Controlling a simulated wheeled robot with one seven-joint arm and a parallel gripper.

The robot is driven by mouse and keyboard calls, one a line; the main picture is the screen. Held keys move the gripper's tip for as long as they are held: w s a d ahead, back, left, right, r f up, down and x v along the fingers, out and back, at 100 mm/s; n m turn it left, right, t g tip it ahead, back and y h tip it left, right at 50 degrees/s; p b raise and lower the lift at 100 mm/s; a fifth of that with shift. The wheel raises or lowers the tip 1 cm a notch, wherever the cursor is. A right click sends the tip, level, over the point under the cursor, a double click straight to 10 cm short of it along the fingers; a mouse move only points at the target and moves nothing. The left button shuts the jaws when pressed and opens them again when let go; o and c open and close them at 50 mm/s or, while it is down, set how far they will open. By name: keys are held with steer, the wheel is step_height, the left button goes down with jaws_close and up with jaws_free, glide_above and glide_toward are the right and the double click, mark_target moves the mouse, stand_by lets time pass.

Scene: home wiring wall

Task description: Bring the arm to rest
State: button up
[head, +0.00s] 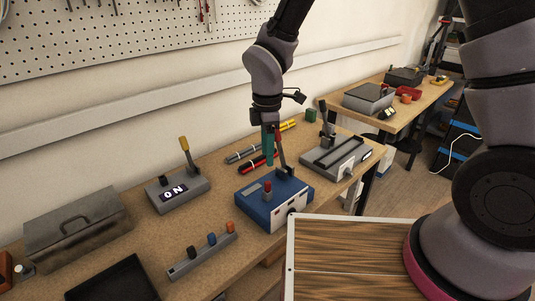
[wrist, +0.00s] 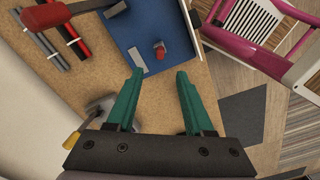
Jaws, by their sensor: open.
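My gripper (head: 268,158) hangs from my arm over the workbench, pointing down, just behind the blue switch box (head: 262,209). In the wrist view its two teal fingers (wrist: 158,75) are spread apart with nothing between them. The blue box (wrist: 136,34) shows beyond the fingertips, with a small red-topped knob (wrist: 160,50) on it. A lever with a red handle (wrist: 48,15) stands at the box's far side, apart from the fingers. In the head view the fingers partly overlap the lever, so their spacing there is unclear.
On the bench (head: 218,160) stand a grey "ON" box (head: 178,194) with a yellow-handled lever, a strip with coloured switches (head: 203,256), a grey toolbox (head: 77,232) and a grey lever device (head: 335,158). A pegboard wall (head: 130,40) rises behind.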

steer(key=w+d+r+m+t+y, duration=0.1)
steer(key=w+d+r+m+t, duration=0.3)
steer(key=d+r+m, duration=1.05)
steer(key=s+d+r+m+t, duration=0.1)
steer(key=s+d+r+m, duration=0.3)
steer(key=d+r, duration=0.4)
steer(key=s+d+r+m+t+y, duration=0.1)
steer(key=s+d+r+m+t, duration=0.1)
steer(key=s+d+r+m, duration=0.2)
steer(key=d+r+m, duration=0.3)
steer(key=d+r, duration=0.1)
steer(key=shift+s, duration=0.25)
